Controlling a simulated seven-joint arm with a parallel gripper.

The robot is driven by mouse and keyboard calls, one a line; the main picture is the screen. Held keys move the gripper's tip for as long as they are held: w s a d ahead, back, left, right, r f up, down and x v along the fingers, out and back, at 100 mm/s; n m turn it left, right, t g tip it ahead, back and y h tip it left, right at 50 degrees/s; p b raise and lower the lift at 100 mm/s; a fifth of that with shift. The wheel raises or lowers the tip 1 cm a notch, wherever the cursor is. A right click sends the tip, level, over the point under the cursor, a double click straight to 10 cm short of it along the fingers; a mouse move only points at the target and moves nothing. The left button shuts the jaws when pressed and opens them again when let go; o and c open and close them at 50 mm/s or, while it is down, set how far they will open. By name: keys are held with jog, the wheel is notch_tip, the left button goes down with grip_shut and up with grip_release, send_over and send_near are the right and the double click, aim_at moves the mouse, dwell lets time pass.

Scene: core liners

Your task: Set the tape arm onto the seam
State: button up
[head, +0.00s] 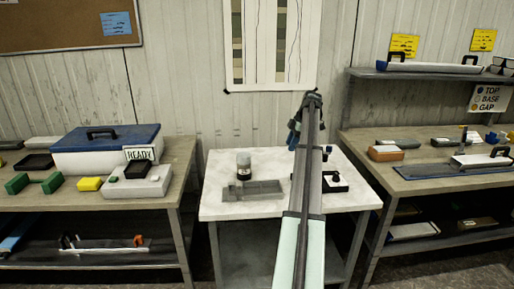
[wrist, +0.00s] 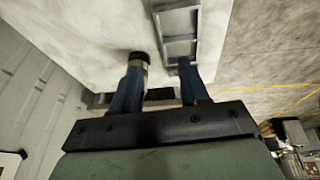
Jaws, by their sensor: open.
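My gripper (head: 294,136) is over the white-topped middle table in the head view, partly hidden by my own arm. In the wrist view its two blue fingers (wrist: 160,78) are apart, with nothing visibly held between them. A black-and-white fixture with a dark knob (head: 333,181) sits on the table's right side, partly behind my arm; I cannot tell whether it is the tape arm. A grey divided tray (head: 252,190) lies at the table's left and shows beyond the fingers in the wrist view (wrist: 179,48). No seam can be made out.
A small jar-like cylinder (head: 243,165) stands by the tray's back edge. The left bench (head: 170,203) holds a blue-lidded box (head: 106,150) and small blocks. The right bench (head: 372,164) and its shelf (head: 362,73) hold long cases and parts. The middle table's front left is bare.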

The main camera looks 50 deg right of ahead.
jog(key=w+a+f+n, duration=0.2)
jog(key=w+a, duration=0.7)
jog(key=w, duration=0.2)
jog(key=shift+w+a+y, duration=0.15)
jog(key=shift+a+y, duration=0.2)
jog(key=shift+y, duration=0.05)
